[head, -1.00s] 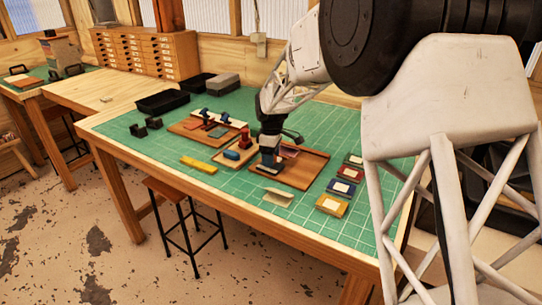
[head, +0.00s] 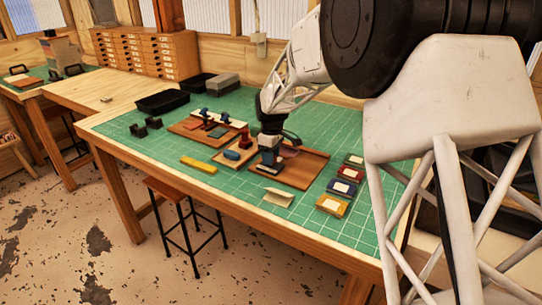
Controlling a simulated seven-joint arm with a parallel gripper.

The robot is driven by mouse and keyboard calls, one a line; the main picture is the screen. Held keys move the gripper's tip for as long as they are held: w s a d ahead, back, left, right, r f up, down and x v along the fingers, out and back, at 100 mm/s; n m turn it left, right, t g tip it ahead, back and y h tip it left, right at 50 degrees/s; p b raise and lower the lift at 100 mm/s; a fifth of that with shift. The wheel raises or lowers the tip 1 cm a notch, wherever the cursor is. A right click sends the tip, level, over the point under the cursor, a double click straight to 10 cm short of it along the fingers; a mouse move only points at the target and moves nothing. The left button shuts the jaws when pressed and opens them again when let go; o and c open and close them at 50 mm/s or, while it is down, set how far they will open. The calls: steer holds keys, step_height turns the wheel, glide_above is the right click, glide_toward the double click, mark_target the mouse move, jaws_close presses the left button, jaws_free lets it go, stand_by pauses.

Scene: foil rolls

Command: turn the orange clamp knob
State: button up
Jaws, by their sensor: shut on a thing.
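My gripper (head: 269,148) reaches down over the brown wooden board (head: 305,170) on the green-topped table. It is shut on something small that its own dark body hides. Just below it a blue-grey piece (head: 268,167) stands on the board's left part, touching or very close to the fingers; I cannot tell which. I cannot make out the orange clamp knob or its colour anywhere in the head view. A pinkish patch (head: 290,152) shows just right of the gripper.
Left of the gripper a small board carries a red upright piece (head: 245,140) and a blue piece (head: 232,155), close by. A yellow bar (head: 199,164) and a folded card (head: 278,197) lie in front. Several coloured packs, one yellow (head: 332,205), lie right.

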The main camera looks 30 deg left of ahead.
steer(key=m, duration=1.1)
steer(key=shift+w+d+m, duration=0.1)
steer(key=shift+m, duration=0.2)
steer(key=m, duration=1)
steer(key=shift+m, duration=0.3)
steer(key=shift+t, duration=0.3)
steer(key=o, duration=0.9)
